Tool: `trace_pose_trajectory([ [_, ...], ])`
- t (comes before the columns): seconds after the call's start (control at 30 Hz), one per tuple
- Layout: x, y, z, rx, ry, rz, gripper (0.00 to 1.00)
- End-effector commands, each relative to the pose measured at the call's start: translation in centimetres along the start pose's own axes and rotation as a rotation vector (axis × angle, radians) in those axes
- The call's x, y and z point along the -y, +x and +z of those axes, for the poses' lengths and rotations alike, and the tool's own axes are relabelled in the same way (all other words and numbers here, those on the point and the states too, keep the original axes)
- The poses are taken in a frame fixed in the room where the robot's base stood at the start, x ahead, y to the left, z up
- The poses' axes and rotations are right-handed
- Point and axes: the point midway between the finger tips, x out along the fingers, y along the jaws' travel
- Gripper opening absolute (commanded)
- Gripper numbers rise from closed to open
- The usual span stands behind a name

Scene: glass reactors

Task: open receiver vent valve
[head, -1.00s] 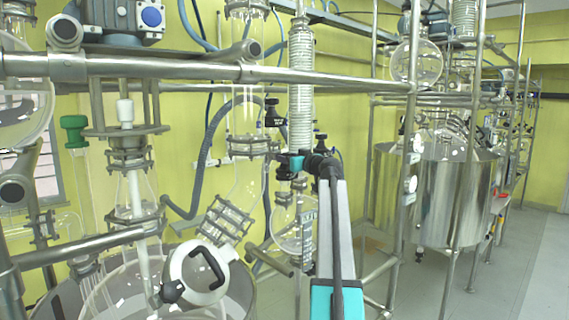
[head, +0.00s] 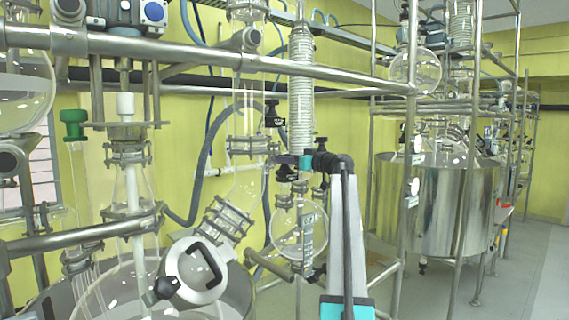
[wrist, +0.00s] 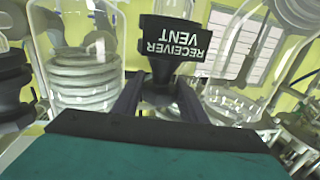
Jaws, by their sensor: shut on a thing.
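The receiver vent valve shows in the wrist view as a black plate handle (wrist: 178,42) with white "RECEIVER VENT" lettering, upside down, on a black stem. My gripper (wrist: 162,97) has its two dark fingers on either side of this stem, closed on the valve just below the lettered plate. In the head view my gripper (head: 291,163), with a teal body and black wrist, points left beside the coiled glass column. A black valve part (head: 286,173) shows at its tips there, but the exact contact is too small to tell.
A round glass flask (head: 298,230) hangs just below my gripper. The coiled column (head: 301,90) stands close above. Another black valve (head: 273,113) is to the upper left. Steel rails (head: 210,62) cross the frame. Open floor (head: 535,270) lies at the right.

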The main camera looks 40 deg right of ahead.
Motion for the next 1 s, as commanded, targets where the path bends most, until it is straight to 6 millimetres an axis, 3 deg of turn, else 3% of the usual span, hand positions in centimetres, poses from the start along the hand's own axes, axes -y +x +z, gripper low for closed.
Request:
trace_pose_trajectory([
  [0.67,0.04,-0.10,-0.07,-0.002,-0.002,-0.111,0.16],
  [0.7,0.04,-0.10,-0.07,-0.002,-0.002,-0.111,0.44],
  [1.0,0.05,-0.11,-0.05,-0.001,-0.002,-0.111,0.46],
])
